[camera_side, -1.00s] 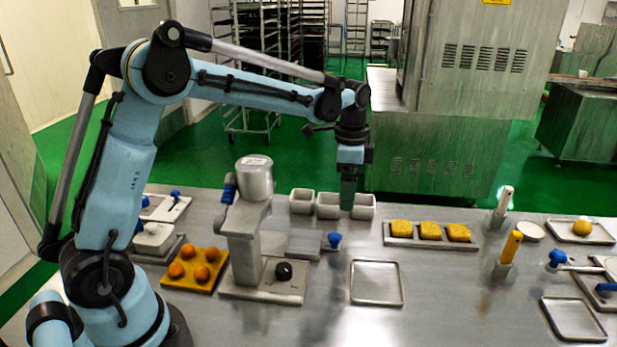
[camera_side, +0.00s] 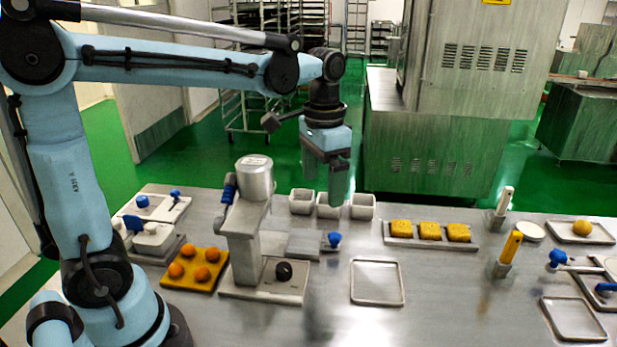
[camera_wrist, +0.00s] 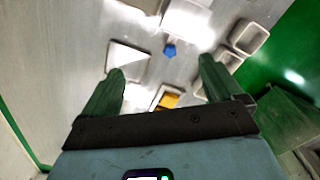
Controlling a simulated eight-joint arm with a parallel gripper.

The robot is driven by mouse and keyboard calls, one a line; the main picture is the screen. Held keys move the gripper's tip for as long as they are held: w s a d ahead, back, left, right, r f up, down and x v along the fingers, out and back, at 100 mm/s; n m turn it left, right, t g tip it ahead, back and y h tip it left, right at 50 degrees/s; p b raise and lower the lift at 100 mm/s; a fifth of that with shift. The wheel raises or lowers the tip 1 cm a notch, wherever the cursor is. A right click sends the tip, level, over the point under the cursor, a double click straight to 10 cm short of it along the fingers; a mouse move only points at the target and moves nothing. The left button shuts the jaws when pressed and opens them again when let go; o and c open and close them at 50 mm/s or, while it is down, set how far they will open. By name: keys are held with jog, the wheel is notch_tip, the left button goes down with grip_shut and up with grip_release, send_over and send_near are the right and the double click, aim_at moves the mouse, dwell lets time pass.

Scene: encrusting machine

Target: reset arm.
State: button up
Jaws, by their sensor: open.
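My gripper (camera_side: 327,185) hangs from my light-blue arm above the back middle of the steel table, in front of the small white bins in the side view. Its two green fingers point down. In the wrist view my gripper (camera_wrist: 160,85) shows its fingers spread well apart with nothing between them. Its height above the table cannot be told exactly.
The encrusting machine (camera_side: 254,180) stands left of my gripper, beside an orange tray (camera_side: 194,284) of round pieces. White bins (camera_side: 362,205) stand at the back. An empty tray (camera_side: 377,268), a tray of yellow blocks (camera_side: 388,240) and upright handled tools (camera_side: 509,247) lie right.

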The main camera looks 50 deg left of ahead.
jog(key=shift+w+a+f, duration=0.15)
jog(key=shift+w+f, duration=0.05)
jog(key=shift+w, duration=0.4)
dwell(0.5)
dwell(0.3)
jog(key=m, duration=0.7)
send_near(323, 210)
jog(key=w+r, duration=0.2)
jog(key=w, duration=0.2)
notch_tip(323, 210, down, 12)
jog(key=shift+s+a+r, duration=0.1)
jog(key=shift+a+r, duration=0.05)
jog(key=shift+r, duration=0.1)
